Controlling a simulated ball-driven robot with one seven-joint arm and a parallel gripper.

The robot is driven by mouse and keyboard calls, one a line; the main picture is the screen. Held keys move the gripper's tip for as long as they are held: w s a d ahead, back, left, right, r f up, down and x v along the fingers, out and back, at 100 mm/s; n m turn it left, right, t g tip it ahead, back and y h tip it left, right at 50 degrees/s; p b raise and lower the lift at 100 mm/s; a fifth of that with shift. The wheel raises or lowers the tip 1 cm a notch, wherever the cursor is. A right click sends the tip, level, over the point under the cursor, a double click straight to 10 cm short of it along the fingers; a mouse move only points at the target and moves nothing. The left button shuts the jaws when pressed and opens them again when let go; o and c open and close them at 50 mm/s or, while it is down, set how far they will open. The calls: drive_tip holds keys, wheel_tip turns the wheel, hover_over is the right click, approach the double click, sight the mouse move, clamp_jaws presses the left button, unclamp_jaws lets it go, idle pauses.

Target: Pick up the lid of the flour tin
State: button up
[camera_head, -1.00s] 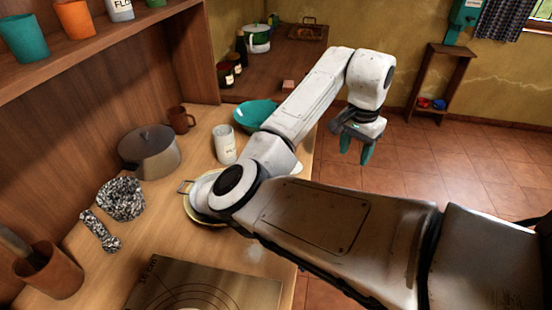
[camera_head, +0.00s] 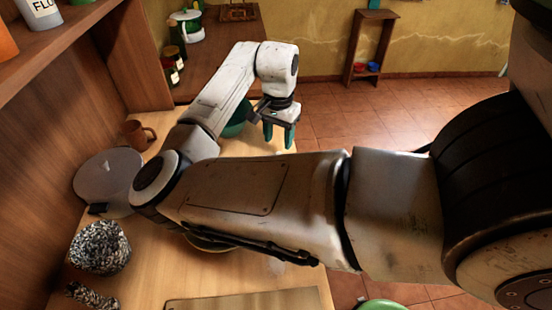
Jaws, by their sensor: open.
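A white tin with a partly cut-off label starting "FLO" (camera_head: 42,12) stands on the shelf at the upper left; its top is out of frame. A second white lettered tin, seen on the counter a second ago, is now hidden behind my arm. I cannot make out a flour tin lid. My gripper (camera_head: 279,134) is open and empty, its teal fingers pointing down near the counter's right edge, beyond the middle of the arm.
A grey lidded pot (camera_head: 110,182), a brown mug (camera_head: 138,134) and a speckled bowl (camera_head: 99,248) stand on the left of the counter (camera_head: 140,275). A teal bowl (camera_head: 236,122) is partly behind my arm. Tiled floor (camera_head: 400,118) lies open to the right.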

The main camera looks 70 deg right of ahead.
sight(279, 153)
drive_tip(key=shift+f+p, duration=0.5)
drive_tip(key=shift+f, duration=2.6)
clamp_jaws()
